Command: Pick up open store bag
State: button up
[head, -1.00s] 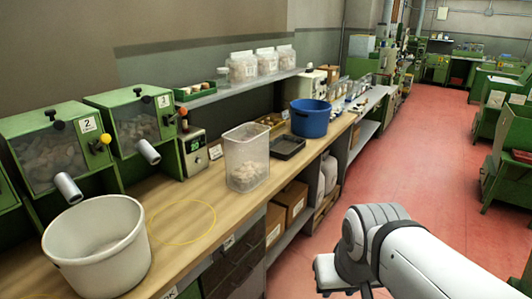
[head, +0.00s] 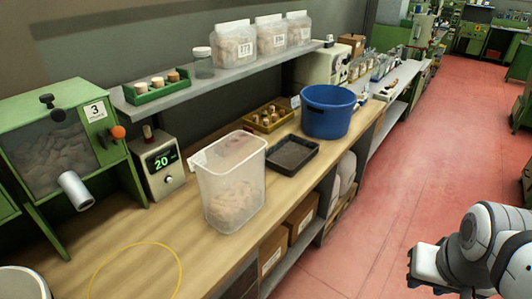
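Three clear plastic bags with white labels stand side by side on the grey wall shelf: a left bag (head: 234,46), a middle bag (head: 271,36) and a right bag (head: 298,29). All stand upright and seem to hold pale contents. I cannot tell from here which bag is open. Part of my arm shows at the lower right, over the red floor and well away from the shelf.
Below the shelf (head: 200,95), the wooden bench holds a clear bin (head: 232,185) of corks, a black tray (head: 292,155) and a blue tub (head: 327,112). A glass jar (head: 203,63) and green cork tray (head: 157,88) stand left of the bags. The red floor (head: 400,170) is clear.

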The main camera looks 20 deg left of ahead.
aim_at(231, 172)
jog(key=u, duration=0.5)
jog(key=i, duration=1)
jog(key=u, duration=0.85)
